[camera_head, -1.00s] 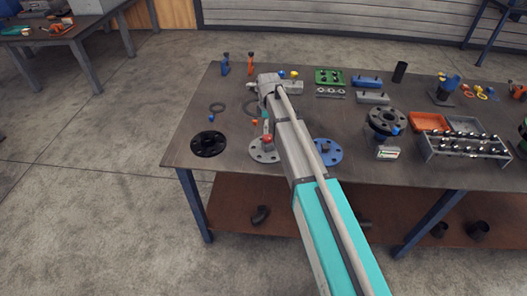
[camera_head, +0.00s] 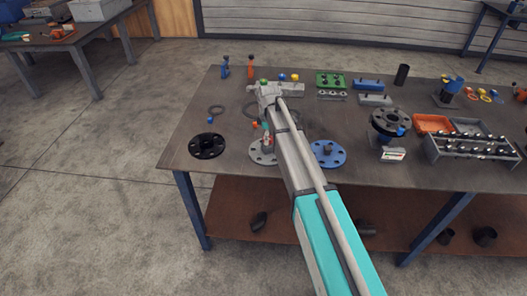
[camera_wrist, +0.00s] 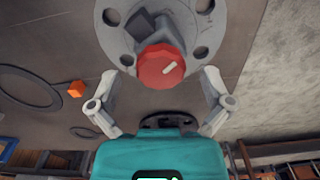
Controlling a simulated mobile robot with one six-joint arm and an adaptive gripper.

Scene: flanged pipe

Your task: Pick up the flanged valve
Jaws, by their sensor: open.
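In the head view the flange (camera_head: 257,157) lies on the table, partly hidden by my arm. In the wrist view the flange (camera_wrist: 121,38) is at the top, with the red knob (camera_wrist: 160,66) at the centre. My gripper (camera_wrist: 160,78) is open, with one finger on each side of the red knob in the picture. In the head view my gripper is mostly hidden by my own arm.
A black flange (camera_head: 207,146) lies to the left and a blue flange (camera_head: 328,154) to the right on the table (camera_head: 225,172). A small orange cube (camera_wrist: 76,89) and a dark ring (camera_wrist: 30,88) lie nearby. Trays and parts fill the right side.

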